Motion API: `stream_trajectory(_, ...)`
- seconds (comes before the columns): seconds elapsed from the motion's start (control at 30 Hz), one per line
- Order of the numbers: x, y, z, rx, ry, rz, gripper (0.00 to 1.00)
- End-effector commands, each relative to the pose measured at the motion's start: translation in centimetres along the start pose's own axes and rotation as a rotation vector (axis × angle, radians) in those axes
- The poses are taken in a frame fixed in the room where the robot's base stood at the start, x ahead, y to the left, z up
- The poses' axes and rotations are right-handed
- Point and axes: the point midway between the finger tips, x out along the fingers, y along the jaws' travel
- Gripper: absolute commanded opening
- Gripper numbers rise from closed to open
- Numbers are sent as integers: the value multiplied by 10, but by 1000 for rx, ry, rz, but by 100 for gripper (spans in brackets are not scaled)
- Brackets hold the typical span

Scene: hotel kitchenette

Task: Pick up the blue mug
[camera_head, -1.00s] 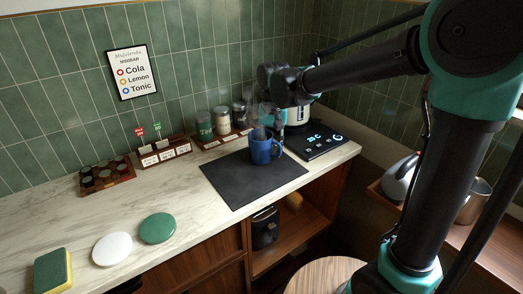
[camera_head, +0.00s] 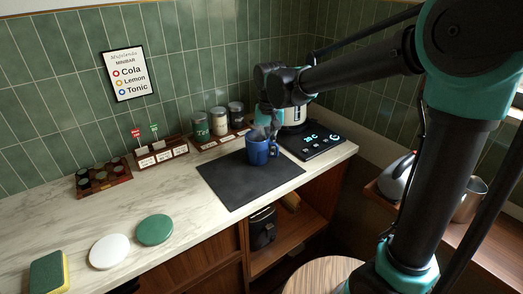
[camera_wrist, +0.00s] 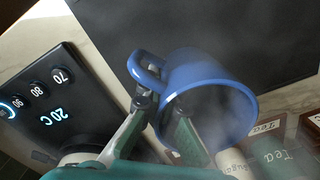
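The blue mug (camera_head: 262,152) stands upright on the dark mat (camera_head: 235,187), with its handle to the right in the head view. Steam hangs around it. In the wrist view the mug (camera_wrist: 205,75) is close, with its mouth toward the camera and its handle (camera_wrist: 146,72) at upper left. My gripper (camera_wrist: 163,106) is right at the mug's rim near the handle. Its fingers are apart: one is outside by the handle, the other overlaps the mug's mouth. Contact with the wall cannot be made out. In the head view my gripper (camera_head: 270,127) is just above the mug, partly hidden.
A black panel with a lit display (camera_head: 313,138) lies right of the mat, with a pale kettle-like vessel (camera_head: 294,115) behind. Tea and other canisters (camera_head: 219,122) and a packet rack (camera_head: 160,152) stand along the wall. Coasters (camera_head: 155,230) and a sponge (camera_head: 48,271) lie at front left.

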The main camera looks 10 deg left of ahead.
Motion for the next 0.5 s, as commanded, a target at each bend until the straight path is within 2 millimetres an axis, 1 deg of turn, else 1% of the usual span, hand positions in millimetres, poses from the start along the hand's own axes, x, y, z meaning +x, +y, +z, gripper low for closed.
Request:
stream_trajectory(0.27,-3,0,0,0,0,0,0)
stream_trajectory(0.5,-15,0,0,0,0,0,0)
